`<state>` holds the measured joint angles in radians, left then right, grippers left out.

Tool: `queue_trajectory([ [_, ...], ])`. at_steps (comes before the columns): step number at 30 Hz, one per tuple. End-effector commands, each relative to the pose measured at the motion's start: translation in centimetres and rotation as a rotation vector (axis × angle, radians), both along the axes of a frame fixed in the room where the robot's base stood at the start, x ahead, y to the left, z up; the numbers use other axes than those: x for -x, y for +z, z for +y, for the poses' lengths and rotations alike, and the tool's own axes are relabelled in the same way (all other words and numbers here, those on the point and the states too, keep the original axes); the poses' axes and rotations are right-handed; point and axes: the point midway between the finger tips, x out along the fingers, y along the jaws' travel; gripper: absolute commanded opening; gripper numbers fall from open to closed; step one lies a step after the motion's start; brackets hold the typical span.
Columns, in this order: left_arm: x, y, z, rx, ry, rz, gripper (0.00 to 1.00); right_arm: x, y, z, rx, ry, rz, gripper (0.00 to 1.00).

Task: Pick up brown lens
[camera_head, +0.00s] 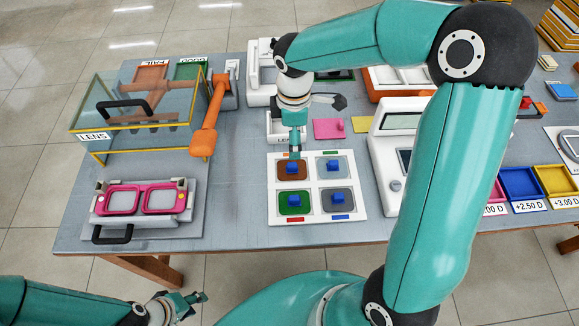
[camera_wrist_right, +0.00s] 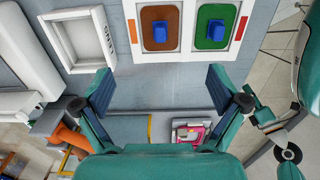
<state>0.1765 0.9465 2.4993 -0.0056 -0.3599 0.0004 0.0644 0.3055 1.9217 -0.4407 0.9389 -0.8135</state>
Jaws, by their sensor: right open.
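The brown lens (camera_head: 285,175) lies in the back left recess of a white tray (camera_head: 349,218), with a blue block on top of it. The brown lens also shows at the top of the right wrist view (camera_wrist_right: 149,40). My right gripper (camera_wrist_right: 164,92) is open and empty, its two fingers wide apart. In the head view it hangs at the tray's back left corner, close to the brown lens, partly hidden by its own wrist. My left gripper (camera_head: 196,298) is off the table at the lower left; its finger gap is too small to judge.
Green (camera_head: 283,209), grey-blue (camera_head: 341,172) and grey (camera_head: 326,206) lenses with blue blocks share the tray. A white machine (camera_head: 385,165) stands right of it. Pink frames (camera_head: 163,187) sit on a fixture at left, below a glass box (camera_head: 120,80). Bare table lies left of the tray.

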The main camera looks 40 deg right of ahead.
Motion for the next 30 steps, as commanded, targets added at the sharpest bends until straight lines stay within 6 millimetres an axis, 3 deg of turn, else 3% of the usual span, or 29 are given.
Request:
queue_trajectory([
  [3,0.0,0.0,0.0,0.000,0.000,0.000,0.40,0.0,-2.9,0.2,-0.001,0.004,0.006,0.97],
  [9,0.0,-0.1,0.0,0.000,0.000,0.000,0.40,-0.1,-6.2,0.3,-0.001,0.005,0.004,0.97],
  [17,0.0,0.1,0.0,0.000,0.000,-0.001,0.40,-0.1,-7.8,0.3,-0.002,0.006,0.003,0.97],
  [24,0.0,0.4,0.0,0.000,0.000,-0.001,0.40,-0.2,-11.2,0.3,-0.003,0.006,0.005,0.97],
  [30,0.0,0.4,0.0,0.000,0.000,0.000,0.40,-0.3,-12.4,0.4,-0.003,0.006,0.001,0.97],
])
